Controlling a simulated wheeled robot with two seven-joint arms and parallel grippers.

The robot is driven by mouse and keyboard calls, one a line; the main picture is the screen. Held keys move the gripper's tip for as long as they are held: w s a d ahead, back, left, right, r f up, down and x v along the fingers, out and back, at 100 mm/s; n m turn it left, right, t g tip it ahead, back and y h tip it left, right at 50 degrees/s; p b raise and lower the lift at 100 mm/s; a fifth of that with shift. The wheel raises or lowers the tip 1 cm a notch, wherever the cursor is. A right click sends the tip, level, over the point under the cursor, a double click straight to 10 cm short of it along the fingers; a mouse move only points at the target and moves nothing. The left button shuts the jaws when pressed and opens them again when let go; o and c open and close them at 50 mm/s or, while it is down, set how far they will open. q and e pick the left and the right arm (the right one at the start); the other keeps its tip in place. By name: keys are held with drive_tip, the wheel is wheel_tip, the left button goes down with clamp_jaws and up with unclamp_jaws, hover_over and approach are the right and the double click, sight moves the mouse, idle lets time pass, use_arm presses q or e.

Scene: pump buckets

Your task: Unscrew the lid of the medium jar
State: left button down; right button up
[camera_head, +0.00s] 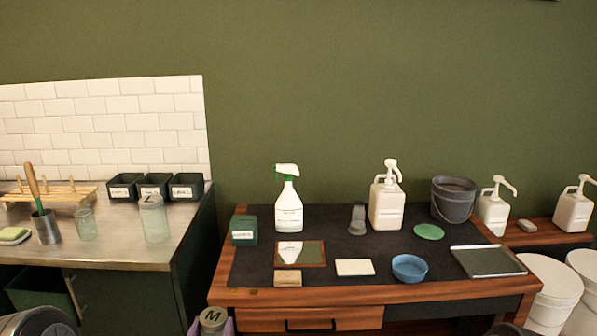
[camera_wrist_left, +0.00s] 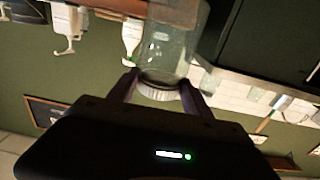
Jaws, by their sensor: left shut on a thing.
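The medium jar's lid (camera_head: 213,317), grey and round with a black M, shows at the bottom edge of the head view, in front of the wooden desk. My left gripper (camera_head: 213,323) has its purple fingers on either side there, shut on the jar. In the left wrist view, which is upside down, the clear glass jar (camera_wrist_left: 172,50) sits between the fingers of the left gripper (camera_wrist_left: 158,82), with the lid's ribbed band (camera_wrist_left: 158,92) close to my palm. The lid appears to be on the jar. My right gripper is not in view.
A tall L jar (camera_head: 155,225) and a smaller jar (camera_head: 86,226) stand on the steel counter (camera_head: 115,250) at left. The desk (camera_head: 340,296) carries a spray bottle (camera_head: 289,208), a pump bottle (camera_head: 386,203), a blue bowl (camera_head: 409,268) and a bucket (camera_head: 453,203). White buckets (camera_head: 548,292) stand at lower right.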

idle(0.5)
use_arm(q)
drive_tip(key=s+d+f+m+g+h, duration=0.2)
drive_tip(key=s+d+f+m+h, duration=0.1)
drive_tip(key=d, duration=0.4)
drive_tip(key=s+d+f+m+g+h, duration=0.2)
drive_tip(key=s+d+f+m+h, duration=0.1)
drive_tip(key=s+d+m+h, duration=0.2)
drive_tip(key=s+d+h, duration=0.2)
drive_tip(key=d+h, duration=0.1)
drive_tip(key=shift+s+d+f+h, duration=0.25)
drive_tip(key=shift+f+h, duration=0.05)
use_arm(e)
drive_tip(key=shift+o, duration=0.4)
